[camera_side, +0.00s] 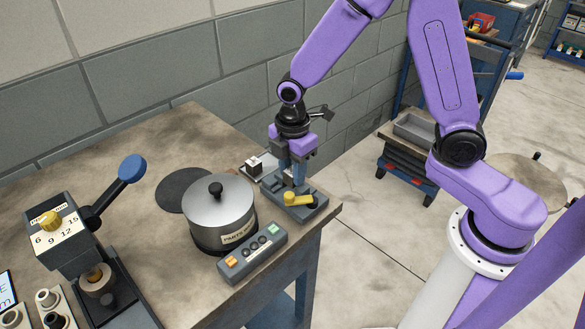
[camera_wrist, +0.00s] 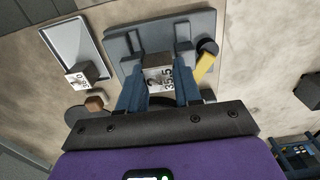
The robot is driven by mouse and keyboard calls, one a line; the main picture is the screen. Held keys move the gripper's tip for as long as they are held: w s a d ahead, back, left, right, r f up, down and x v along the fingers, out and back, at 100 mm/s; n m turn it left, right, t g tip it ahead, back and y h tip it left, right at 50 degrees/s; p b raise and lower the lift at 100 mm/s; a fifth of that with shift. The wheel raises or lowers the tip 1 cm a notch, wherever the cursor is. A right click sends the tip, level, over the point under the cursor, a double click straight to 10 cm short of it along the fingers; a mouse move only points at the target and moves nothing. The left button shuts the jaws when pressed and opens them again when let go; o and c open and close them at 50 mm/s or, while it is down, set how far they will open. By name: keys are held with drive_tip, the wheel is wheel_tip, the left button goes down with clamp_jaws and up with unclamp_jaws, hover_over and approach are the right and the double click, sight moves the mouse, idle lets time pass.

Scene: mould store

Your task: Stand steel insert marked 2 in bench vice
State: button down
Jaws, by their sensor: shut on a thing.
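My gripper (camera_wrist: 159,88) is shut on a steel insert (camera_wrist: 157,76) with a white label reading 2 and 35.5. In the side view my gripper (camera_side: 292,178) points down at the bench vice (camera_side: 308,208), and the insert is mostly hidden by the fingers. The vice is a grey block with a yellow-handled lever (camera_side: 298,199), near the bench's right corner. In the wrist view the vice (camera_wrist: 150,20) lies around and beyond the insert, with its two raised jaw pieces showing. I cannot tell whether the insert touches the vice floor.
Left of the vice, a shallow tray (camera_wrist: 71,38) holds another labelled block (camera_wrist: 82,75). A lidded metal pot (camera_side: 216,205) and a button box (camera_side: 252,257) stand close to the vice. A lever press (camera_side: 70,235) stands further left.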

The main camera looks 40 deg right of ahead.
drive_tip(key=shift+f, duration=0.25)
idle(1.6)
drive_tip(key=shift+r, duration=0.3)
idle(0.6)
drive_tip(key=shift+c, duration=1.4)
unclamp_jaws()
drive_tip(key=shift+r, duration=3.7)
drive_tip(key=shift+s, duration=0.1)
